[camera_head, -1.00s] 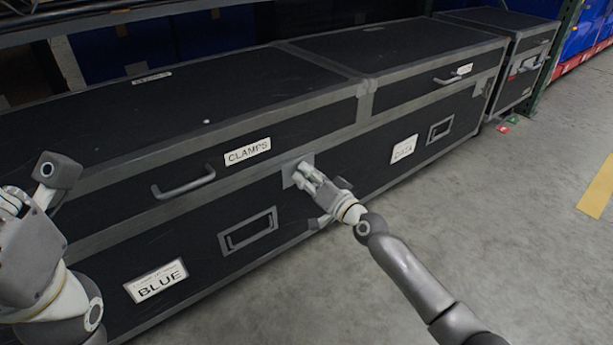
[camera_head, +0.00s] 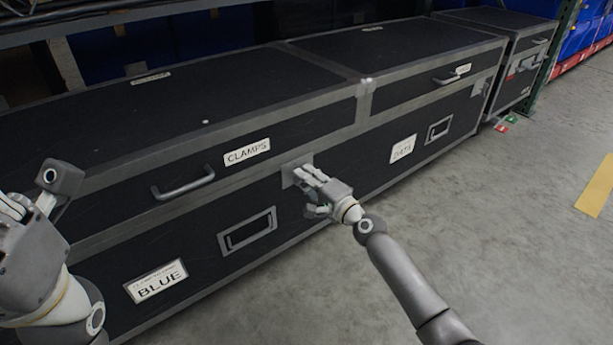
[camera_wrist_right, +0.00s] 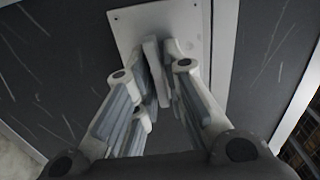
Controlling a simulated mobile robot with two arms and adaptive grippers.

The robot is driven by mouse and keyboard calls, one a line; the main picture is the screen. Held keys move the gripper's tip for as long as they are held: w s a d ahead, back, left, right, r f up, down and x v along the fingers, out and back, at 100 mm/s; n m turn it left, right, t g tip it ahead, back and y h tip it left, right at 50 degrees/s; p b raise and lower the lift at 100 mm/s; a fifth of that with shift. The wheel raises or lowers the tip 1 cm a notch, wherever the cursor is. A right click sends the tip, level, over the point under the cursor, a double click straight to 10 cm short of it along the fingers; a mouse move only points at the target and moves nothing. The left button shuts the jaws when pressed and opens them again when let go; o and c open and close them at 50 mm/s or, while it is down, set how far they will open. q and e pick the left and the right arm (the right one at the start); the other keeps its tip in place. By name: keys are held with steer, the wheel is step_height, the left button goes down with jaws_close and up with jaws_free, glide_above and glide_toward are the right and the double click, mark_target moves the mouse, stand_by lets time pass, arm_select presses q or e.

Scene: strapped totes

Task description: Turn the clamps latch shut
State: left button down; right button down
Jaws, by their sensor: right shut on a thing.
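The clamps case is a long black tote with grey edging and a "CLAMPS" label (camera_head: 247,152) on its lid front. Its latch has a square grey plate (camera_head: 291,173) at the seam right of that label. The plate (camera_wrist_right: 126,22) also shows in the right wrist view, with the latch's flat upright tab (camera_wrist_right: 156,70) standing out from it. My right gripper (camera_head: 306,176) is at the latch, its fingers (camera_wrist_right: 158,90) shut around the tab. They partly hide the latch. My left gripper (camera_head: 14,207) is at the far left, away from the latch; its opening is unclear.
A grey handle (camera_head: 184,184) juts from the lid front, and a recessed handle (camera_head: 247,232) and a "BLUE" label (camera_head: 157,281) are below. A "DATA" label (camera_head: 403,149) is to the right. Another black case (camera_head: 522,75) stands beyond. The concrete floor (camera_head: 500,230) at right is clear.

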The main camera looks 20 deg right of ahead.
steer(key=shift+f+m, duration=0.1)
steer(key=shift+m, duration=0.2)
stand_by(0.4)
steer(key=c, duration=1.6)
jaws_free()
steer(key=shift+d, duration=0.1)
steer(key=shift+s, duration=0.1)
steer(key=v, duration=1.1)
steer(key=shift+s, duration=0.4)
steer(key=shift+d, duration=0.1)
